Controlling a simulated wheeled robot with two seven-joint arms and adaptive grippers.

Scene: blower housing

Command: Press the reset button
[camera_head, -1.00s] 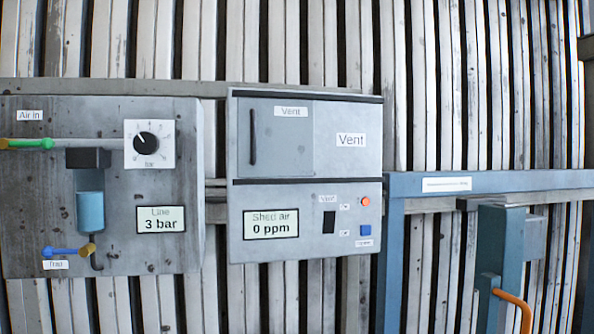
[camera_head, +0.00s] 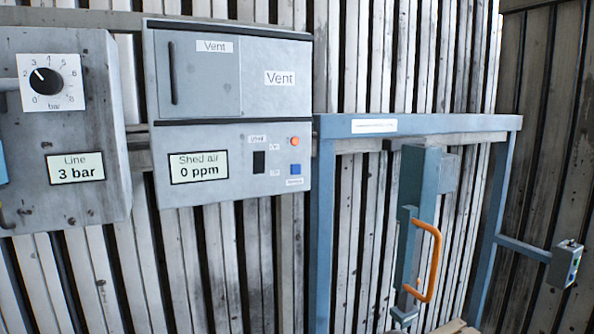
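The Vent panel (camera_head: 218,137) hangs on the slatted wall, with its upper door shut. A small control box (camera_head: 565,264) at the far right, on an arm of the blue frame, also carries green and blue buttons. Neither of my grippers is in view.
A "Shed air 0 ppm" display (camera_head: 199,167) and a black switch (camera_head: 259,162) are on the Vent panel. Left is the air panel (camera_head: 100,125) with a dial (camera_head: 49,82). A blue frame (camera_head: 420,123) and an orange handle (camera_head: 433,262) stand at right.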

